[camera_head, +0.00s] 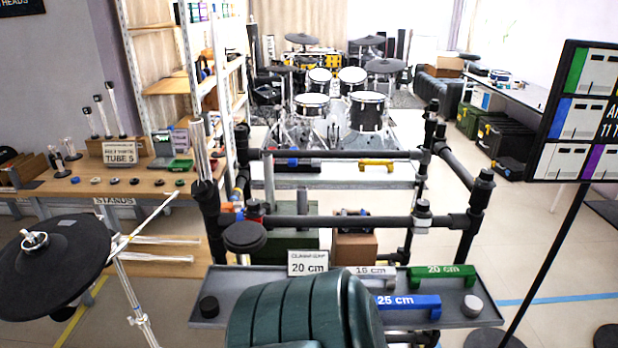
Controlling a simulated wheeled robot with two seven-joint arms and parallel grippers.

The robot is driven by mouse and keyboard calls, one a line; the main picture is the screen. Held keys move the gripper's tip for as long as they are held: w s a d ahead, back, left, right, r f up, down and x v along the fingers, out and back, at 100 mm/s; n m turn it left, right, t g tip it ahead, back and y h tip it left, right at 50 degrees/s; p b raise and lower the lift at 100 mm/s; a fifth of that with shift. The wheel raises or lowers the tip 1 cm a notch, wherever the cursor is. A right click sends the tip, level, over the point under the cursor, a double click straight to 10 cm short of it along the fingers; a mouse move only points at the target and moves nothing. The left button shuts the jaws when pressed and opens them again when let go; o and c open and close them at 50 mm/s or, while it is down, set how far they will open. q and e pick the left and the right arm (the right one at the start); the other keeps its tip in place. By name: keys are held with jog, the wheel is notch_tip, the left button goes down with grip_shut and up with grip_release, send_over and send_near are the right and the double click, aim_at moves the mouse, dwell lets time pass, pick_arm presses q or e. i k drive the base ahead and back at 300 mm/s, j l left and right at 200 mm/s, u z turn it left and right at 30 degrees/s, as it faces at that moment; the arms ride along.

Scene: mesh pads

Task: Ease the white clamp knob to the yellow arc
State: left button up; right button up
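A pale grey-white clamp (422,209) sits on the right part of the rack's lower front bar (345,222); it is too small to tell how its knob is turned. No yellow arc can be made out at it. A separate light grey round knob (473,305) stands at the right end of the grey tray (262,272). A red clamp (254,211) is at the left end of the lower bar. Neither of my grippers is in view. A dark green ribbed shape at bottom centre covers part of the tray.
The tray holds a green 20 cm bar (442,275), a blue 25 cm bar (408,302) and a black cylinder (209,306). A yellow bar (376,165) lies behind the rack. A cymbal pad (48,268) stands left, a sign board (585,110) right.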

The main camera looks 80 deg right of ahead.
aim_at(422, 205)
jog(key=z, duration=2.7)
